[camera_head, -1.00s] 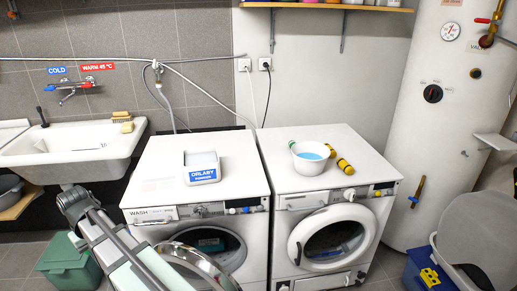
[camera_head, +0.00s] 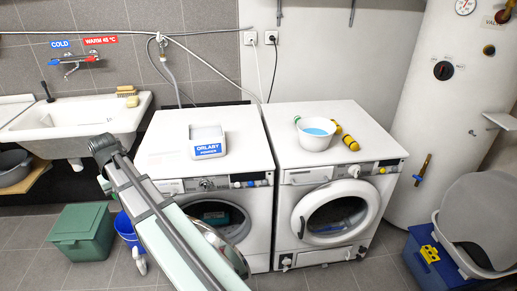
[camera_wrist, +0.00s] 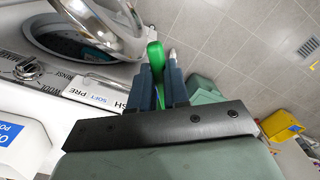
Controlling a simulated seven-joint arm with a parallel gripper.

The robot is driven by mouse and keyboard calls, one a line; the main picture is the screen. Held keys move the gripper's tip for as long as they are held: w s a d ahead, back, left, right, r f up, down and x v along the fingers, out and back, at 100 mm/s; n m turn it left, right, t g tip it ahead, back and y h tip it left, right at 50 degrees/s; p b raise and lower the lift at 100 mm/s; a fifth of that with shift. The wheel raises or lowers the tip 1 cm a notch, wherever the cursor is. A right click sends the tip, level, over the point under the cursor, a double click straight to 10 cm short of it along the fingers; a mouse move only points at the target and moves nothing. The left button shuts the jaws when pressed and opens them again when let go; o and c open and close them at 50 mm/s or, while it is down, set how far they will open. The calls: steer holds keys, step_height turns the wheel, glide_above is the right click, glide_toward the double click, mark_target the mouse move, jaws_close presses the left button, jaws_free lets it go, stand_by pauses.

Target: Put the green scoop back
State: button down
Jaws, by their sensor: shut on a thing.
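My gripper (camera_wrist: 160,82) is shut on the green scoop (camera_wrist: 156,62). The scoop's green end sticks up between the two blue fingers in the wrist view; its lower part is hidden by the gripper. A white powder box with a blue ORLABY label (camera_head: 208,149) stands on top of the left washing machine. Part of that box (camera_wrist: 18,150) shows at the lower left of the wrist view, apart from the gripper. In the head view my arm crosses in front of the left machine, and I cannot make out the gripper or scoop there.
The left washing machine (camera_head: 160,158) has its round door open. A green bin (camera_head: 82,240) and blue bucket (camera_head: 125,228) stand on the floor at left.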

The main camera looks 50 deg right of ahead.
steer(key=s+d+r+m, duration=0.1)
steer(key=d+r+m, duration=0.3)
steer(key=d, duration=0.9)
steer(key=s+d+r+m, duration=0.1)
steer(key=d+r, duration=0.5)
steer(key=d, duration=0.8)
steer(key=s+d+f+m, duration=0.1)
steer(key=s+d, duration=0.8)
steer(key=d, duration=0.2)
steer(key=s+d+f+m, duration=0.1)
steer(key=s+d+f, duration=0.1)
steer(key=s+d, duration=0.85)
steer(key=shift+w+d+f, duration=0.2)
steer(key=shift+w+f, duration=0.15)
steer(key=shift+f, duration=1.05)
steer(key=shift+w+d+f, duration=0.15)
steer(key=shift+w+f, duration=0.2)
steer(key=shift+f, duration=1.05)
steer(key=shift+w+d+f, duration=0.2)
steer(key=shift+w+f, duration=0.15)
steer(key=shift+f, duration=1.05)
steer(key=shift+f, duration=0.1)
steer(key=c, duration=1.1)
jaws_free()
